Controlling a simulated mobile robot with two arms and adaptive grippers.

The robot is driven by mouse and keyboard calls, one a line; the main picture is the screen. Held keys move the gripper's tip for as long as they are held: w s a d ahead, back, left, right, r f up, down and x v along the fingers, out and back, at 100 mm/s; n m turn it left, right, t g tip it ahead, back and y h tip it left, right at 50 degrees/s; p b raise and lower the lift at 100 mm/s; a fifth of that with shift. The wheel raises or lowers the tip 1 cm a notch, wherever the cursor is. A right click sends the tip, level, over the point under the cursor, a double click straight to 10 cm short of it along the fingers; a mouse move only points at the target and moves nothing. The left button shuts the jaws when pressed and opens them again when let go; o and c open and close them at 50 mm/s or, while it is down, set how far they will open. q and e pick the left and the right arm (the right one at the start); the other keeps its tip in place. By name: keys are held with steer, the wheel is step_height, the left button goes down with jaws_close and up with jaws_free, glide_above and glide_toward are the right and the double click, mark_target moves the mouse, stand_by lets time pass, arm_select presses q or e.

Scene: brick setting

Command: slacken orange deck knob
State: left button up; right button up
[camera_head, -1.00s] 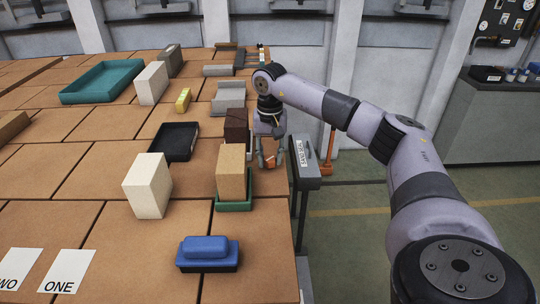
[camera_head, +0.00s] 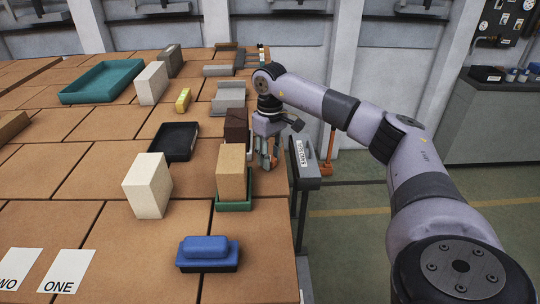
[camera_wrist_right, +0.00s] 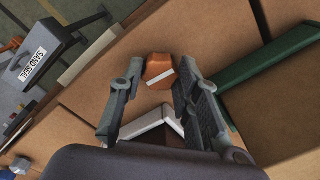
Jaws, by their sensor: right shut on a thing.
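The orange deck knob (camera_wrist_right: 158,67), with a white stripe across it, shows between my right fingers in the right wrist view. My right gripper (camera_wrist_right: 160,74) is shut on it, one finger on each side. In the head view my right gripper (camera_head: 267,162) points down at the right edge of the brick-coloured deck (camera_head: 265,215), and its fingers mostly hide the knob. My left gripper is not in view.
Close left of my right gripper stand a tan block (camera_head: 231,172) in a green tray (camera_head: 234,205) and a dark brown block (camera_head: 236,125). A grey stand with a label (camera_head: 306,166) is just right of the deck edge.

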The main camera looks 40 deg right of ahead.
steer(key=shift+r, duration=0.15)
steer(key=shift+w, duration=0.1)
stand_by(0.3)
steer(key=o, duration=1.1)
steer(key=shift+o, duration=0.2)
step_height(320, 180, up, 12)
